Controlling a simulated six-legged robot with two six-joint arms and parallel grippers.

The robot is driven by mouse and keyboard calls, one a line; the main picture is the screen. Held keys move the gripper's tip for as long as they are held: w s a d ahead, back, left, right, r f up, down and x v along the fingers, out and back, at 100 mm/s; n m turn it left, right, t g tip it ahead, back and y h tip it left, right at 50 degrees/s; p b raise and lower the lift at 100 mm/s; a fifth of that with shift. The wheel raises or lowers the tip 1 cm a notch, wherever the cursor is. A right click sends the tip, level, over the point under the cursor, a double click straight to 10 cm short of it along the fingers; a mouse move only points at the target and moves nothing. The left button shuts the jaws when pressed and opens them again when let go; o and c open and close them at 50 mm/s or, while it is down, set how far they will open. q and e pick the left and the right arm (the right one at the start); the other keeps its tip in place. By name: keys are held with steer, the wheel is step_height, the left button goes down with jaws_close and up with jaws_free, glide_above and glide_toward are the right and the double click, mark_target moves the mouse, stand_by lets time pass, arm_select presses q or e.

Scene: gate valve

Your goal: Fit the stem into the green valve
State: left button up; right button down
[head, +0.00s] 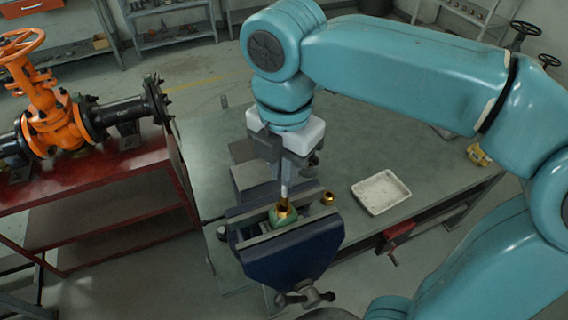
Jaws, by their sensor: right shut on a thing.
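The green valve (284,220) sits between the jaws of the blue vise (292,254) on the workbench, with a brass-coloured part at its top. My right gripper (287,172) points down above the valve and is shut on the slim grey stem (284,190). The stem hangs about upright, its lower end at the brass-coloured part over the valve. I cannot tell whether it is inside the valve or just above it. A small brass piece (328,198) is to the right of the valve. My left gripper is not in view.
A pale tray (381,192) lies on the grey-green workbench (420,160), right of the vise. The bench between them is clear. A red stand (100,185) on the left carries an orange valve (62,118) with black pipes. A yellow object (478,154) is at the bench's right end.

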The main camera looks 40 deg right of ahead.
mark_target(283, 195)
steer(key=shift+w+a, duration=0.1)
steer(key=shift+a, duration=0.05)
stand_by(0.4)
steer(key=shift+f+b, duration=2.25)
steer(key=shift+f, duration=0.9)
steer(key=c, duration=1.1)
jaws_free()
step_height(283, 195, up, 16)
steer(key=p, duration=0.3)
steer(key=shift+r, duration=0.15)
